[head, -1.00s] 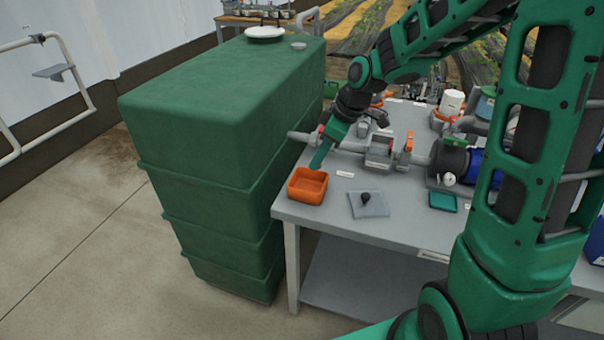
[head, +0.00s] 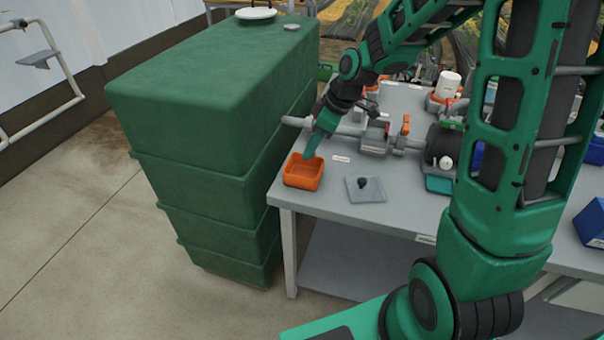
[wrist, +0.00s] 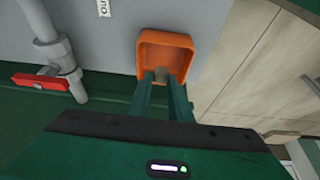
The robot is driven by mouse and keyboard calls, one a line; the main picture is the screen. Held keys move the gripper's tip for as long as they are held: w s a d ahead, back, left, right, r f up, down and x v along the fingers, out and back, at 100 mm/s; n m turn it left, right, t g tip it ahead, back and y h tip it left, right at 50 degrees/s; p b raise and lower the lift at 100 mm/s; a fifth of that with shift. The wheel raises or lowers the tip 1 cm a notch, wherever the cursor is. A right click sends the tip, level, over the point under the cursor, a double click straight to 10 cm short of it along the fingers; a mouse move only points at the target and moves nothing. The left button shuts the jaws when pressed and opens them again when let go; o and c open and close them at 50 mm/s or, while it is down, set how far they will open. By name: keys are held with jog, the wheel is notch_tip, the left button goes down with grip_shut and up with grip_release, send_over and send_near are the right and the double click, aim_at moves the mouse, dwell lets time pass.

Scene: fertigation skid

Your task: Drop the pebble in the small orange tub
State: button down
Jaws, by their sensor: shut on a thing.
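The small orange tub (head: 303,172) stands at the near left corner of the grey bench. It also shows in the wrist view (wrist: 166,43), with its open top facing me. My gripper (head: 309,154) points down at the tub from its far side, with its tips at the rim or just above it. In the wrist view my gripper (wrist: 161,77) is shut on a small grey-brown pebble (wrist: 160,73), seen against the tub's inside. The fingers partly cover the pebble and the tub's near wall. In the head view the pebble cannot be made out.
A grey-blue mat (head: 365,190) with a small dark knob-like thing lies right of the tub. Pipes with an orange-handled valve (head: 405,125) run behind. A big green tank (head: 210,110) stands close at left. A teal tray (head: 439,184) lies further right.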

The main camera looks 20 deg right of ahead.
jog(key=shift+f, duration=1.55)
jog(key=c, duration=1.5)
grip_release()
jog(key=shift+c, duration=0.2)
jog(key=v, duration=1)
jog(key=shift+d+r, duration=0.15)
jog(key=shift+r, duration=0.15)
jog(key=shift+s, duration=0.1)
